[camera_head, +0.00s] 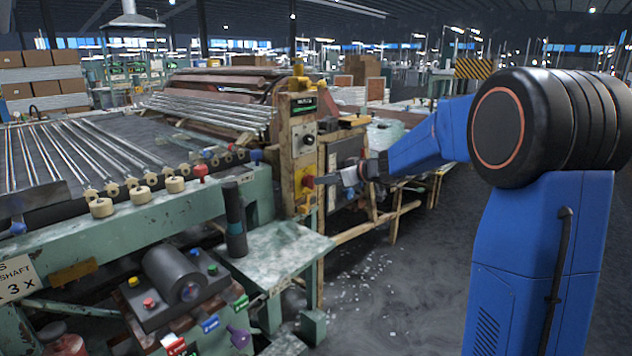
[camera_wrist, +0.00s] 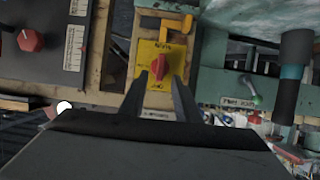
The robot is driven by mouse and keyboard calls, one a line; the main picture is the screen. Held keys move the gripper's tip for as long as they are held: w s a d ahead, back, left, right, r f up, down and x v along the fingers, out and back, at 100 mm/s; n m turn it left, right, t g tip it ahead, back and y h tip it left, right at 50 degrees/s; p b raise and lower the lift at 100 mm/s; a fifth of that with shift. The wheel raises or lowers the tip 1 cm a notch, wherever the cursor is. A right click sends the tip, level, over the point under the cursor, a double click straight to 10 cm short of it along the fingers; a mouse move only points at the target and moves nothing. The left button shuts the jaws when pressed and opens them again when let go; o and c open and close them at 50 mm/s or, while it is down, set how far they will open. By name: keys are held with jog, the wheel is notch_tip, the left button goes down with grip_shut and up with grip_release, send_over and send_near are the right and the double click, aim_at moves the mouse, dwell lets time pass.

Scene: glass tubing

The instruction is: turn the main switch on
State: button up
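The main switch is a red knob (camera_head: 307,181) on a yellow plate, fixed to the worn yellow control post. In the wrist view the red knob (camera_wrist: 160,65) stands upright in the picture, with small lettering above and below it on the yellow plate (camera_wrist: 147,58). My gripper (camera_head: 319,180) is at the right of the knob in the head view, pointing at it. In the wrist view my gripper (camera_wrist: 160,78) is open, one dark finger to each side of the knob's lower end. Gaps show between knob and fingers; depth is unclear.
A grey panel (camera_head: 305,138) with a round knob sits above the switch. A green bench (camera_head: 275,250) with a dark upright cylinder (camera_head: 235,220) stands left of the post. Glass tubes (camera_head: 90,150) lie behind.

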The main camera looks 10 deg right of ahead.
aim_at(310, 181)
jog(key=shift+x, duration=2.65)
grip_shut()
